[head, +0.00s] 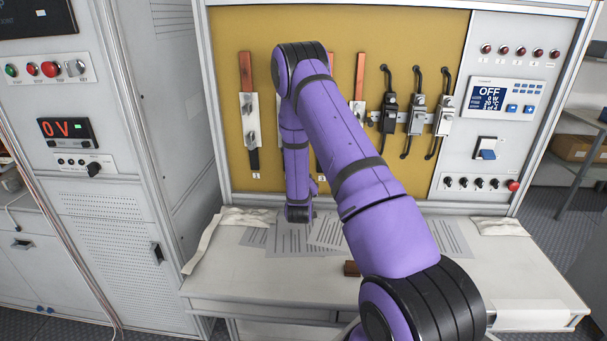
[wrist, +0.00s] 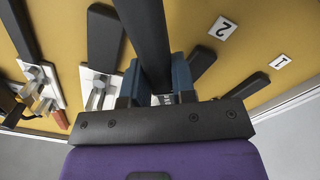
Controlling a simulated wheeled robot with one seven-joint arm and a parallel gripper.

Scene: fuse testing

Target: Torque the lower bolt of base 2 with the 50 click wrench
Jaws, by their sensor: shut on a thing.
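My gripper (wrist: 157,78) is shut on a long black bar, which looks like the wrench handle (wrist: 147,28), in the wrist view. A small pale marking shows low between the jaws, too small to read. The "2" label (wrist: 222,28) is on the yellow board just right of the wrench, with a black strip (wrist: 201,63) near it. Base 2's lower bolt is not visible; the wrench and gripper cover that area. I cannot tell whether the wrench touches the bolt. In the head view my arm hides most of base 2 and the gripper.
Base 1 (head: 253,118) stands left of my arm, another base (head: 358,112) right of it. Several black-handled switches (head: 417,105) hang further right. Papers (head: 290,240) and a small brown block (head: 352,268) lie on the workbench (head: 235,282). A "1" label (wrist: 280,61) shows in the wrist view.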

